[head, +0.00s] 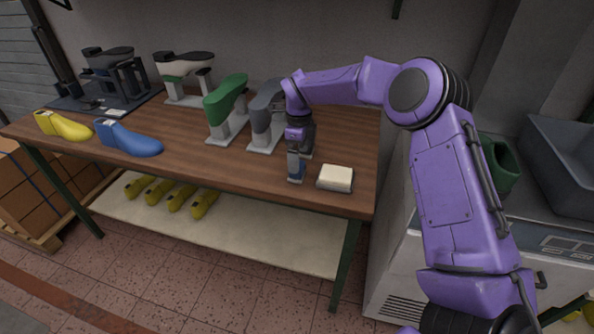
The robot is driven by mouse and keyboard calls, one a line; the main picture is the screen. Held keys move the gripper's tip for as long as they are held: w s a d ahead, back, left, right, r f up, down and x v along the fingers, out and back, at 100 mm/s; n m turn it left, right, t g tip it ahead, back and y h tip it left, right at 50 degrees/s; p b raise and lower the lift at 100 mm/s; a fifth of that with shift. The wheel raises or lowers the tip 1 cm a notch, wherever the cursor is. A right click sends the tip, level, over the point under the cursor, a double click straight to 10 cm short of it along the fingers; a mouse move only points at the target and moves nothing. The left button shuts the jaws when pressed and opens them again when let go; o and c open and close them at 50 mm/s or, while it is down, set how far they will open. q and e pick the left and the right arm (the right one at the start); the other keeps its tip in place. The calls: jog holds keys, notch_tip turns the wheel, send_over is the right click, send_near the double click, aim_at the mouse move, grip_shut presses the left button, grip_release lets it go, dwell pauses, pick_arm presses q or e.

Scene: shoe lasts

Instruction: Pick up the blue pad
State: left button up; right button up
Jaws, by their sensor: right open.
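My right gripper (299,148) is open and points down over the front right part of the workbench. The gripper overlaps the upper part of the pad. I cannot tell whether the fingers are around it or touching it. My left gripper is out of view.
A cream block (336,177) on a dark base lies just right of the pad. Grey (265,115) and green (227,108) stands are behind and left. Blue (128,138) and yellow (64,126) lasts lie at the left of the wooden workbench (200,158). The bench's middle front is clear.

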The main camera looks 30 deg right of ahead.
jog(key=f, duration=0.1)
jog(key=f+p, duration=0.1)
jog(key=f, duration=0.2)
jog(key=shift+a+f, duration=0.1)
jog(key=shift+a, duration=0.15)
jog(key=shift+w+f, duration=0.1)
jog(key=shift+f, duration=0.3)
jog(key=c, duration=1.2)
jog(key=shift+o, duration=0.2)
jog(key=shift+r, duration=0.1)
